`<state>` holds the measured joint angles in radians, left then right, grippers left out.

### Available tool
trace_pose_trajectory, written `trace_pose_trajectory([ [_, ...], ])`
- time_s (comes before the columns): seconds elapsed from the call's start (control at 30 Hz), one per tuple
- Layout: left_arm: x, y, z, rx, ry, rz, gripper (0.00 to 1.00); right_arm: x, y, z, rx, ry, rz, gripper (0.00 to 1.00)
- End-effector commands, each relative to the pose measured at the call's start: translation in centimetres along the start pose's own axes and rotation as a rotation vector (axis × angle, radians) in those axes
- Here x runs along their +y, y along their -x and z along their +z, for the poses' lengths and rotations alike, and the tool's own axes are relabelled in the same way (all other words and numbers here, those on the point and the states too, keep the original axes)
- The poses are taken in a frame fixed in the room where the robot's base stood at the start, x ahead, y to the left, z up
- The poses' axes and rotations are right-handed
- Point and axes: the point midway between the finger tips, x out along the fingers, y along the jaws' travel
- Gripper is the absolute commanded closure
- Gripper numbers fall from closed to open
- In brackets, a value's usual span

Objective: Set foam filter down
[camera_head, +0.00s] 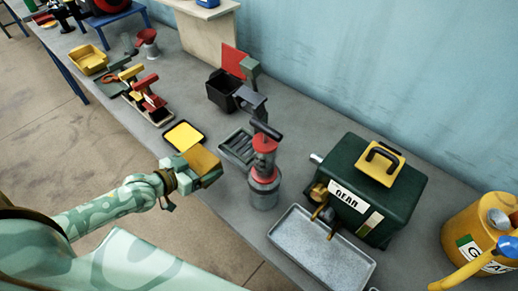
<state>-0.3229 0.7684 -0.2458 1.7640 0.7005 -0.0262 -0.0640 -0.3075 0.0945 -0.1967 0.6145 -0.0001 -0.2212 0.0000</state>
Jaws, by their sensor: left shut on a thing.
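My left gripper (205,179) reaches in from the left and is at the front edge of the bench. It is shut on a tan-orange block, which looks like the foam filter (205,160). The filter is held at the gripper's far end, and its lower part is hidden by the gripper. A shallow black tray with a yellow inside (184,136) lies on the bench just beyond the gripper. I cannot tell how high the filter is above the bench. My right gripper is not in view.
A red and grey pump-like device (264,170) stands right of the gripper, beside a slotted dark tray (238,147). A green machine (370,190) and a metal drip tray (320,252) are further right. A black bin (222,90) stands behind. Bare bench (205,120) shows between them.

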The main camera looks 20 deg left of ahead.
Motion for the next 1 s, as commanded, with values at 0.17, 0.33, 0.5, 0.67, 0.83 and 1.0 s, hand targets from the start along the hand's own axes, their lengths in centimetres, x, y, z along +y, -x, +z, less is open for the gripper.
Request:
trace_pose_trajectory([
  [0.17,0.0,-4.6,-2.0,0.009,0.002,-0.002,0.40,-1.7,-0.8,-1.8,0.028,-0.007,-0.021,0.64],
  [0.33,0.0,-9.8,-4.0,0.007,0.003,-0.001,0.40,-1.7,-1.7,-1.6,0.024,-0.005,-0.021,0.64],
  [0.5,0.0,-14.0,-5.7,0.004,0.002,-0.001,0.40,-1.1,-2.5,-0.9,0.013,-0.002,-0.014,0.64],
  [0.67,0.1,-15.8,-6.5,0.001,0.000,0.000,0.40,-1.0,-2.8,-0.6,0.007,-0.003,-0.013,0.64],
  [0.83,0.1,-16.6,-5.1,-0.002,0.001,0.001,0.40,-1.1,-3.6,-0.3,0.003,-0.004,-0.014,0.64],
  [1.0,0.1,-17.4,-3.1,-0.001,0.001,0.000,0.40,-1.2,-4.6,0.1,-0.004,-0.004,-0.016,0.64],
])
